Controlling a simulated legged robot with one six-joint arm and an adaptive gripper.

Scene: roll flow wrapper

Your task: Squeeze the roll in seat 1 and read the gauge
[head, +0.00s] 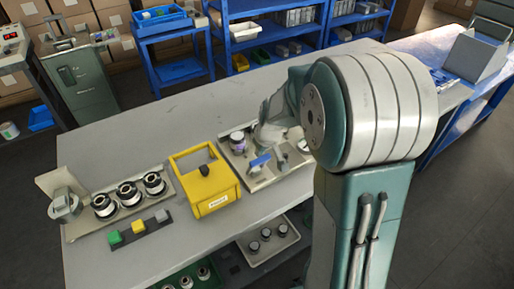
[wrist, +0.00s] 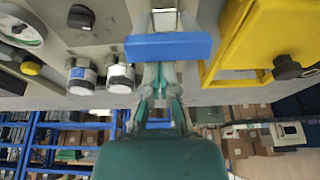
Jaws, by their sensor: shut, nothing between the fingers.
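Three dark-rimmed rolls with white middles stand in a row of seats on the left plate: the left roll (head: 103,205), the middle roll (head: 129,193) and the right roll (head: 154,183). No readable seat numbers show. A round, gauge-like part (head: 65,204) is at the left end of that plate; I cannot read it. My gripper (wrist: 159,82) is shut and empty in the wrist view, close to a blue bar (wrist: 168,46); I cannot tell if they touch. In the head view my arm is over the right plate, far from the rolls.
A yellow box frame (head: 208,187) with a black knob stands between the two plates. The right plate holds a purple-banded jar (head: 238,143). The table's back left is clear.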

